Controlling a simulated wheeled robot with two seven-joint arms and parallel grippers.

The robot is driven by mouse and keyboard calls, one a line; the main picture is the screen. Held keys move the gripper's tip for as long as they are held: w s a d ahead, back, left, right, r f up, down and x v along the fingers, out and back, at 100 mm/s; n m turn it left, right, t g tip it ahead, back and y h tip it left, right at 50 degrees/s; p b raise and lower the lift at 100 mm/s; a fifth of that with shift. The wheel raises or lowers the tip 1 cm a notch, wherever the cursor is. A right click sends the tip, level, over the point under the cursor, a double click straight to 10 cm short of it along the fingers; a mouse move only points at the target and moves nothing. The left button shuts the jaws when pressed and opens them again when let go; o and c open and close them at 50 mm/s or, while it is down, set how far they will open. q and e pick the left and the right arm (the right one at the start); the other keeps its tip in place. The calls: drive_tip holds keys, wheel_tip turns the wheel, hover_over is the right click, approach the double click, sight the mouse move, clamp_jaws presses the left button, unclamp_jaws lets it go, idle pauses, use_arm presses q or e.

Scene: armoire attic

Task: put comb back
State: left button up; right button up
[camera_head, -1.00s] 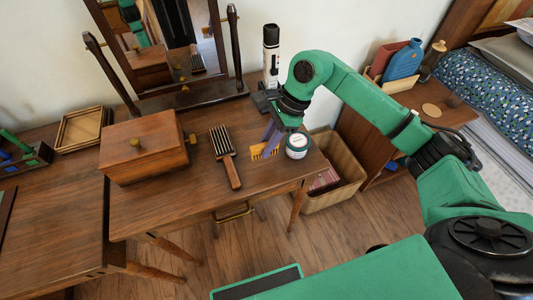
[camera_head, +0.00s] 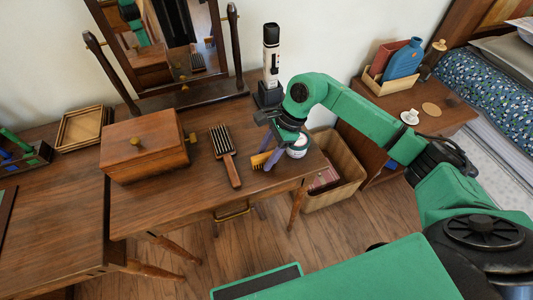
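The yellow-orange comb (camera_head: 260,160) is on the right part of the wooden dressing table (camera_head: 190,200), near its front right edge. My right gripper (camera_head: 266,158) reaches down over it with purple fingers spread apart. The comb shows at and between the fingertips; I see no clear grip on it. The fingers partly cover the comb. My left gripper is out of view.
A hairbrush (camera_head: 222,142) lies left of the comb. A white jar (camera_head: 298,148) stands close to the right, partly covered by my gripper. A basket (camera_head: 340,185) is on the floor.

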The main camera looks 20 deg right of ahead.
drive_tip(key=shift+r, duration=0.3)
drive_tip(key=b+v, duration=0.1)
drive_tip(key=v, duration=1)
drive_tip(key=shift+d+r+b, duration=0.2)
drive_tip(key=shift+r+b, duration=0.1)
